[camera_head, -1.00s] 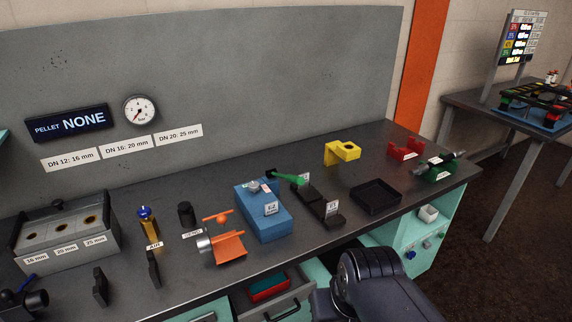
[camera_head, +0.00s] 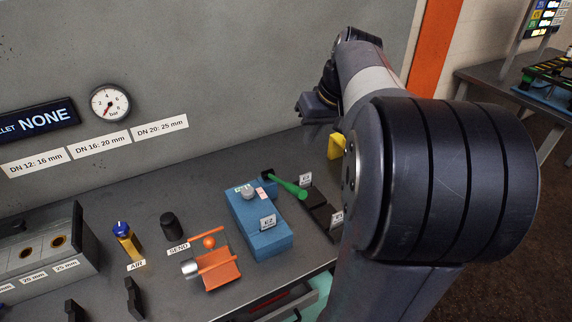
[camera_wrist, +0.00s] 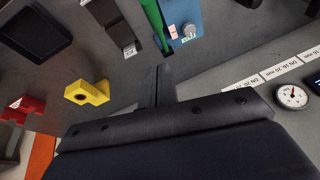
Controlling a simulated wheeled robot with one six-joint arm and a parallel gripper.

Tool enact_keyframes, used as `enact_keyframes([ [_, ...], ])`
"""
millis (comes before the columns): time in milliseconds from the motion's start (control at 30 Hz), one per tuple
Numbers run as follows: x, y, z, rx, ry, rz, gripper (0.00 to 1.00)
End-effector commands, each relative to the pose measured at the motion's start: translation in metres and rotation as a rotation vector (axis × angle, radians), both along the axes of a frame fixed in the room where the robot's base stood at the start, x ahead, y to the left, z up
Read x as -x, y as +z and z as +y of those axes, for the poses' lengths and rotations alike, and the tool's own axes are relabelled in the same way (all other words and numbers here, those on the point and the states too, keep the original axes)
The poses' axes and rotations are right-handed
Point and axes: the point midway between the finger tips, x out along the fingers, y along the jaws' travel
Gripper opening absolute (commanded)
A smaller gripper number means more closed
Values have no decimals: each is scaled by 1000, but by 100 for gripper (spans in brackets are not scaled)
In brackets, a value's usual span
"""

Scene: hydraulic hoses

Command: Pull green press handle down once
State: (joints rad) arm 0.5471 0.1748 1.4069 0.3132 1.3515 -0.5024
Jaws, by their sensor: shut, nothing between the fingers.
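The green press handle (camera_head: 290,187) sticks out toward the right from a black pivot at the back of the blue press (camera_head: 258,238). In the wrist view the handle (camera_wrist: 153,18) is at the top, beside the blue press body (camera_wrist: 186,14). My gripper (camera_head: 311,108) is raised above the bench, up and to the right of the handle in the head view. Its fingers (camera_wrist: 158,72) are shut with nothing between them. In the wrist view their tips point toward the handle, with no contact to be seen.
A yellow bracket (camera_wrist: 88,93) and a red holder (camera_wrist: 22,110) stand on the bench. A black tray (camera_wrist: 35,38) is beyond them. Left of the press are an orange fixture (camera_head: 220,275) and a black SEND button (camera_head: 171,226). My arm hides the bench's right part.

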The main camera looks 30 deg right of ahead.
Motion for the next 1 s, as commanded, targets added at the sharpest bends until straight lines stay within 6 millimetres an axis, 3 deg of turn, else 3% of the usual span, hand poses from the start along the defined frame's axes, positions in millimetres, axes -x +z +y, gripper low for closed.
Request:
enact_keyframes([
  [467, -3, -9, 1, -2, 1, 3, 0],
  [933, -34, -95, 16, -3, 1, 5, 0],
  [1000, -28, -104, 18, -2, 0, 4, 0],
])
